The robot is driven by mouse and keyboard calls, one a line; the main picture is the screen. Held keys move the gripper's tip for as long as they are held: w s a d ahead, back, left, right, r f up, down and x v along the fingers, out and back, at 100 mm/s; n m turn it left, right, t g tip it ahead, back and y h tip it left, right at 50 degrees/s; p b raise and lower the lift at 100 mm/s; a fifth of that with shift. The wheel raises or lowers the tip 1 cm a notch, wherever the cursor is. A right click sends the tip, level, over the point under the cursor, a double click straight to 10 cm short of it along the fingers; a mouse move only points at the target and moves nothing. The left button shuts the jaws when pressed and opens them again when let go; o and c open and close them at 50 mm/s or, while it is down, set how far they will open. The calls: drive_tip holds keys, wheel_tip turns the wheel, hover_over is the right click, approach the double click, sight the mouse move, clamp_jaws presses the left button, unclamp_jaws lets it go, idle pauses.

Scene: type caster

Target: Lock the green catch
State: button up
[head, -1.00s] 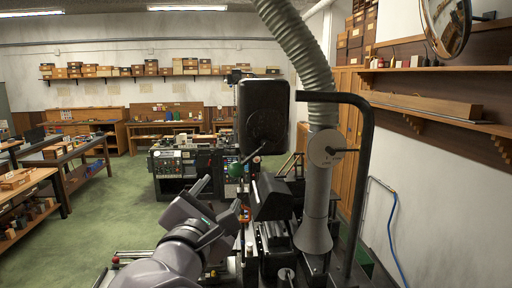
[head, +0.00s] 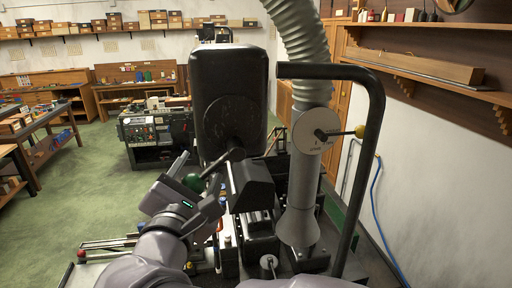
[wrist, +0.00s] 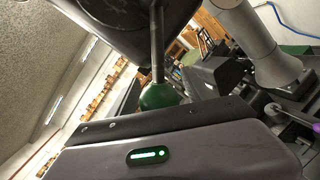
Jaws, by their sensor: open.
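The green ball knob (head: 194,183) sits at the end of a short rod that runs from a hub on the large dark machine housing (head: 228,92). I take this knob to be the green catch. My gripper (head: 195,181) is open right at the knob, with one finger up and left of it and the other to its lower right. In the wrist view the knob (wrist: 160,97) shows just beyond the dark edge of my gripper, partly hidden by it. I cannot tell whether a finger touches it.
A dark angled block (head: 251,185) stands just right of the knob. A grey hose with a cone nozzle (head: 299,215) and a black bent post (head: 366,160) rise further right. A wall shelf (head: 420,70) is at the right. Green floor (head: 90,185) is open at the left.

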drive_tip(key=shift+s+d+r, duration=0.1)
drive_tip(key=shift+s, duration=0.5)
drive_tip(key=shift+c, duration=0.9)
clamp_jaws()
drive_tip(key=shift+a+r+m+b, duration=0.1)
drive_tip(key=shift+a+m+b, duration=0.25)
drive_tip(key=shift+m+b, duration=0.4)
drive_tip(key=shift+a+r+m+g+b, duration=0.3)
drive_tip(key=shift+r+m+b, duration=0.25)
drive_tip(key=shift+r, duration=0.25)
drive_tip(key=shift+o, duration=0.9)
unclamp_jaws()
